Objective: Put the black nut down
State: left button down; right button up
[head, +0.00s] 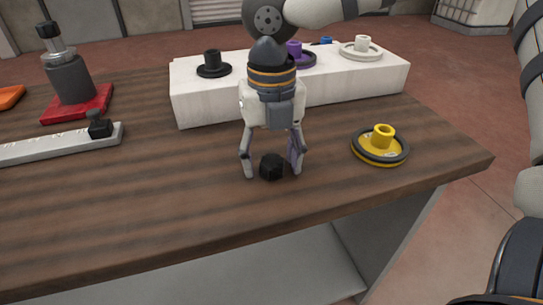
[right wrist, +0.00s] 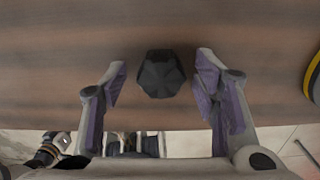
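The black nut (head: 271,167) is small and dark and lies on the wooden table (head: 190,180) near its front edge. In the right wrist view the nut (right wrist: 161,74) shows a faceted top and sits between the two fingers. My right gripper (head: 272,170) points down over the nut with its fingers spread. In the right wrist view the right gripper (right wrist: 161,80) has a clear gap on each side of the nut, and neither finger touches it. My left gripper is not in the head view.
A yellow wheel-like part (head: 381,146) lies to the right of the nut. A white block (head: 330,83) with black, purple and white parts stands behind. A grey bar (head: 60,147) and a bottle jack (head: 68,78) on a red base are at left. Table between is clear.

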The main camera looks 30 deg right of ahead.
aim_at(272, 160)
notch_tip(272, 160, up, 12)
jog(key=shift+r, duration=0.15)
dwell(0.5)
